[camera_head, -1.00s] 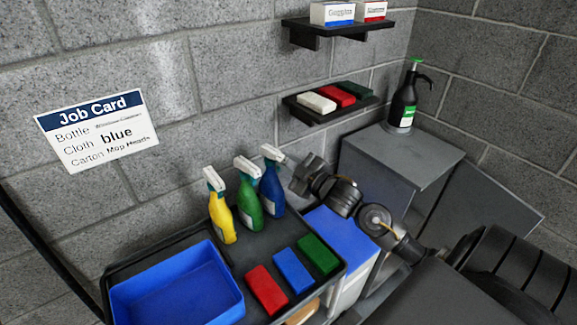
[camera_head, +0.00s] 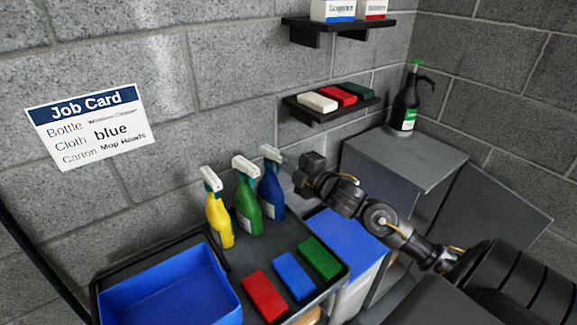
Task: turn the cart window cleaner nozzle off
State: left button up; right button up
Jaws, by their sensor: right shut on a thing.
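Three spray bottles with white and teal heads stand upright in a row on the cart: a yellow one (camera_head: 219,220), a green one (camera_head: 247,208) and a blue one (camera_head: 271,192). Their labels are too small to read. My right gripper (camera_head: 299,178) is at the right of the blue bottle's spray head (camera_head: 271,154), level with its nozzle end. It is shut on the nozzle, though the fingers and the exact contact are too small and dark to make out. My left gripper is out of view.
The dark cart tray (camera_head: 237,262) also holds a blue bin (camera_head: 170,290) and red (camera_head: 265,297), blue (camera_head: 294,276) and green (camera_head: 320,258) blocks. A job card (camera_head: 90,127) hangs on the wall. A shelf (camera_head: 325,112) is above my gripper; a grey cabinet (camera_head: 405,155) stands right.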

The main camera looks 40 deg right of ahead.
jog(key=shift+n+b, duration=1.2)
jog(key=shift+n, duration=0.4)
jog(key=o, duration=0.6)
jog(key=shift+c, duration=0.2)
jog(key=s, duration=0.7)
jog(key=shift+d, duration=0.4)
